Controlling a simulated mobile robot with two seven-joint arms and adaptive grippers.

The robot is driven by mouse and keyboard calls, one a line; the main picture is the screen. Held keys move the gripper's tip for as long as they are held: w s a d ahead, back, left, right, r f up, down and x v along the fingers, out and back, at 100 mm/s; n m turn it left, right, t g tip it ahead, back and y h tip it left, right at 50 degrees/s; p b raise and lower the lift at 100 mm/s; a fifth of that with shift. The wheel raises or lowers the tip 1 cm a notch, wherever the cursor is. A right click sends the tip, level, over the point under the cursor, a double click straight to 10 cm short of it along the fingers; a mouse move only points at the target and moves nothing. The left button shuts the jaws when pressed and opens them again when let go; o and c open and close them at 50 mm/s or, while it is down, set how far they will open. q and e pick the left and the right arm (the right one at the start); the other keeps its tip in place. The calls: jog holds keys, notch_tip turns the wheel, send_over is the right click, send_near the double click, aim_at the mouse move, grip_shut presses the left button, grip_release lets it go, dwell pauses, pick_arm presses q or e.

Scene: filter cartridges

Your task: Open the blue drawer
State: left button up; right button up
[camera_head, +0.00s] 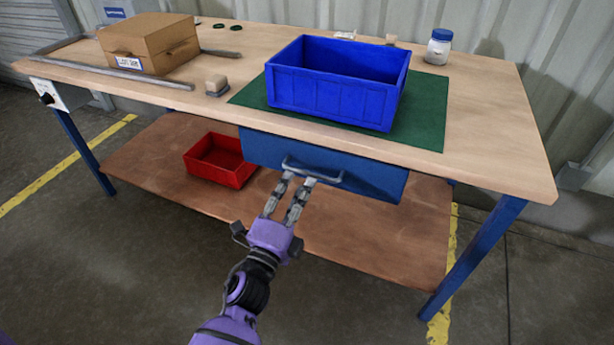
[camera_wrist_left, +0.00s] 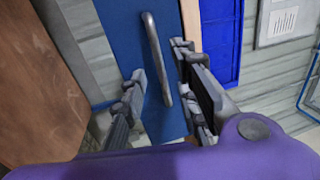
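The blue drawer (camera_head: 375,178) hangs under the front edge of the workbench and looks closed. Its grey bar handle (camera_head: 313,171) runs across the front panel. My left gripper (camera_head: 298,180) is at the handle, its two fingertips apart. In the left wrist view the blue drawer front (camera_wrist_left: 122,30) fills the middle, and the handle (camera_wrist_left: 156,55) passes between the open fingers of the left gripper (camera_wrist_left: 160,85). I see a gap on both sides of the handle, so the fingers do not look closed on it. My right gripper is not in view.
A blue bin (camera_head: 335,98) stands on a green mat (camera_head: 425,125) on the workbench (camera_head: 490,140). A cardboard box (camera_head: 150,42) and a white jar (camera_head: 438,47) are also on top. A red bin (camera_head: 218,162) sits on the lower shelf (camera_head: 380,235), left of the drawer. The floor in front is clear.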

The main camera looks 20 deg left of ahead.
aim_at(307, 173)
pick_arm(q)
jog(key=w, duration=0.3)
jog(key=w+r, duration=0.1)
jog(key=w, duration=0.1)
jog(key=shift+w, duration=0.3)
jog(key=shift+d, duration=0.1)
grip_shut()
